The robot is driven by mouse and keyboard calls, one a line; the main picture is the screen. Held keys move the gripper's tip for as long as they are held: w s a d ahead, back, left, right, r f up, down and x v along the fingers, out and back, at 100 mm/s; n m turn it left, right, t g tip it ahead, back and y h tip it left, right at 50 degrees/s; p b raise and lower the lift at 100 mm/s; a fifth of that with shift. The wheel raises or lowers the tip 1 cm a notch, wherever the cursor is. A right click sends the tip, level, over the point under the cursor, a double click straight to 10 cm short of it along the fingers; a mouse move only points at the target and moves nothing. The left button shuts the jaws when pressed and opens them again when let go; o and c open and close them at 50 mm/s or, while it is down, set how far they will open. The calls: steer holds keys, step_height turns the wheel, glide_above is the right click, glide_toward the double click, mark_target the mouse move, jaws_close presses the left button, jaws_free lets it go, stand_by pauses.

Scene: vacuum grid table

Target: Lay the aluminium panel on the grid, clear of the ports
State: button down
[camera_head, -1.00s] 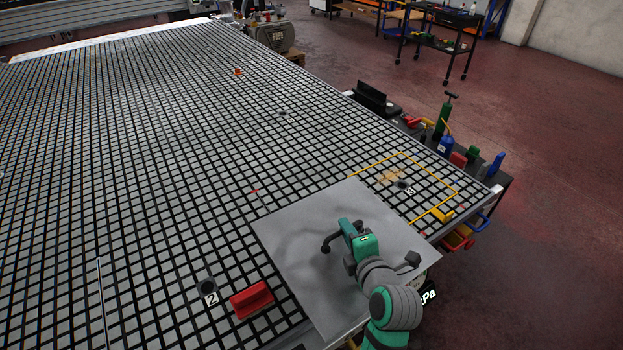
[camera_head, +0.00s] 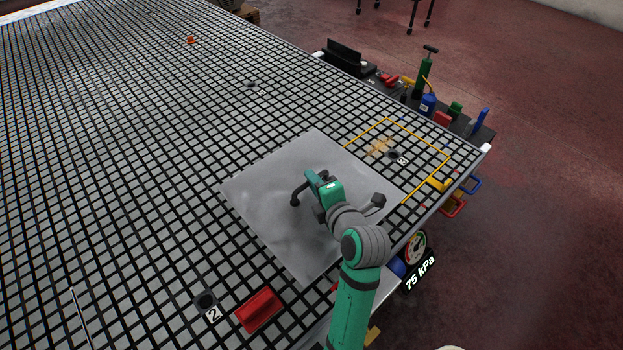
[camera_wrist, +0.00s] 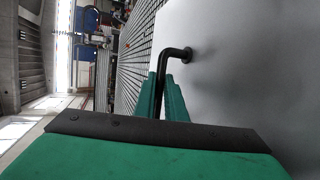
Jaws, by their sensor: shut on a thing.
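The aluminium panel (camera_head: 270,215) is a flat grey sheet over the right part of the grid table (camera_head: 130,170). Its near end extends toward the right table edge. My gripper (camera_wrist: 163,90) is shut on a black bent handle (camera_wrist: 176,53) on the panel's face; the head view shows its green body (camera_head: 325,188). I cannot tell whether the panel touches the grid or hangs just above it. The port marked 2 (camera_head: 205,300) and the port marked 3 (camera_head: 393,155) are both uncovered. A further dark port (camera_head: 250,85) shows beyond the panel.
A yellow outline (camera_head: 425,141) surrounds port 3 and brownish debris (camera_head: 380,147), bordering the panel. A red block (camera_head: 259,310) sits beside port 2. A gauge (camera_head: 415,245) reads 75 kPa at the table edge. The grid left of the panel is largely clear.

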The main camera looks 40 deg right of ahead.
mark_target(314, 199)
steer(key=shift+s+r, duration=0.1)
steer(key=shift+r, duration=0.05)
steer(key=shift+f, duration=3.8)
steer(key=shift+f, duration=0.7)
steer(key=c, duration=1.7)
jaws_free()
steer(key=shift+c, duration=0.2)
steer(key=shift+f, duration=0.2)
steer(key=v, duration=1)
steer(key=shift+s+a+r, duration=0.1)
steer(key=shift+s+r, duration=0.15)
steer(key=shift+s, duration=0.15)
